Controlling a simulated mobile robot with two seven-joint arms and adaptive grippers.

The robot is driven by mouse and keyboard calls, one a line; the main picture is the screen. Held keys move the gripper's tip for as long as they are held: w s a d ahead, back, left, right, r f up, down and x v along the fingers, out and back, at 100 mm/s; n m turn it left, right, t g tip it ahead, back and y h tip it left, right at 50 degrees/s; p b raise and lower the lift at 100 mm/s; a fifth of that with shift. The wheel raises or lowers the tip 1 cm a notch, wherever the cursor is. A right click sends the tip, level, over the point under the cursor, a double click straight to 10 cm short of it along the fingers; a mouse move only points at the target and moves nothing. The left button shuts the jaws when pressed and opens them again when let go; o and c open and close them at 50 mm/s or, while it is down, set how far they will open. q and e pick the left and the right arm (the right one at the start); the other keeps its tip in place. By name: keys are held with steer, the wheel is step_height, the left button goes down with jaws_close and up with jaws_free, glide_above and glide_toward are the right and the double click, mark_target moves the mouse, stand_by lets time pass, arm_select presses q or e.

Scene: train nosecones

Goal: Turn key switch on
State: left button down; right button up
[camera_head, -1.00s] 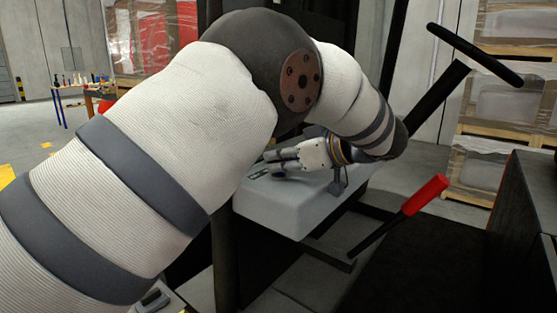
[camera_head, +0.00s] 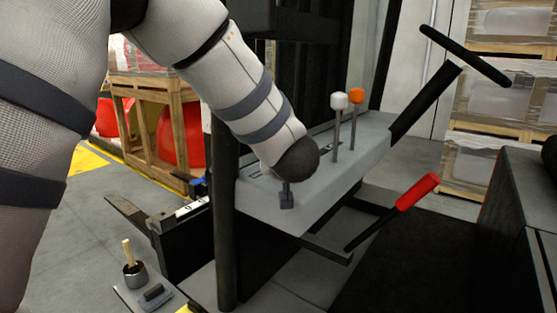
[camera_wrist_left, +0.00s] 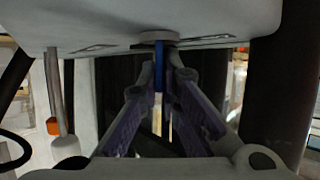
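The grey control panel (camera_head: 345,178) is right of centre in the head view. In the left wrist view the panel (camera_wrist_left: 80,22) lies along the top. A pale round base (camera_wrist_left: 160,36) on it carries a narrow blue piece (camera_wrist_left: 159,66), which looks like the key switch. My left gripper (camera_wrist_left: 165,80) has its two fingers apart, one on each side of the blue piece. Contact cannot be made out. My right gripper is not in view.
A white-knobbed lever (camera_head: 338,102) and an orange-knobbed lever (camera_head: 356,97) stand on the panel beside my wrist. A red-handled lever (camera_head: 417,192) and a black steering wheel (camera_head: 470,56) are to the right. A dark post (camera_head: 224,215) stands at the panel's left.

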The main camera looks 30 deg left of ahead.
arm_select(q)
steer(key=m+t+h, duration=0.2)
steer(key=m+h, duration=0.2)
steer(key=h, duration=0.1)
steer(key=shift+m, duration=0.4)
steer(key=shift+t, duration=0.3)
steer(key=shift+r+m+h, duration=0.15)
steer(key=shift+m+h, duration=0.25)
steer(key=c, duration=1.8)
jaws_free()
steer(key=shift+w, duration=0.1)
